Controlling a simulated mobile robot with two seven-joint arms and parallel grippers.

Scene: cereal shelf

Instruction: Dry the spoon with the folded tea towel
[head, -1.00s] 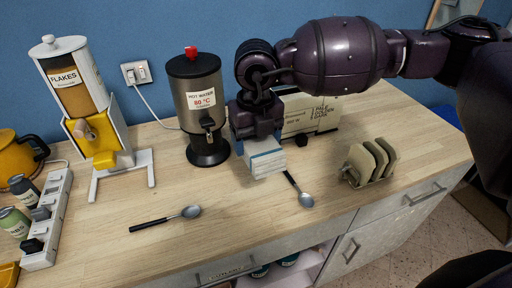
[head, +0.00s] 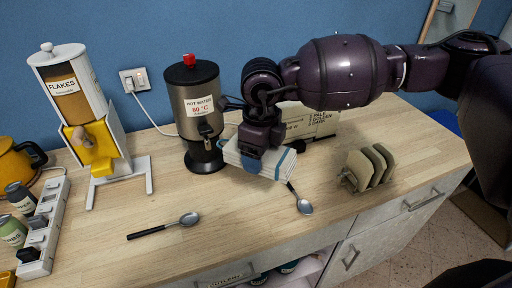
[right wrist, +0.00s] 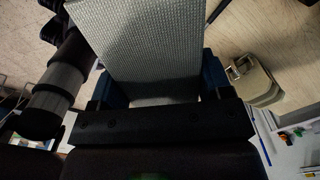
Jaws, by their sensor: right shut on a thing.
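My right gripper (head: 254,158) is shut on the folded tea towel (head: 283,166), which is white with blue stripes. It holds the towel low over the counter in front of the toaster; I cannot tell whether the towel touches the wood. In the right wrist view the towel's grey woven face (right wrist: 145,45) fills the space between the fingers. A spoon (head: 303,204) with a black handle lies just right of the towel, its handle end close to the towel's edge. A second black-handled spoon (head: 188,219) lies further left on open counter. My left gripper is out of view.
A hot water dispenser (head: 195,110) stands just left of the towel. A toaster (head: 318,124) is behind my gripper. A toast rack (head: 368,168) stands to the right. A flakes dispenser (head: 85,110) and a power strip (head: 45,215) are at left.

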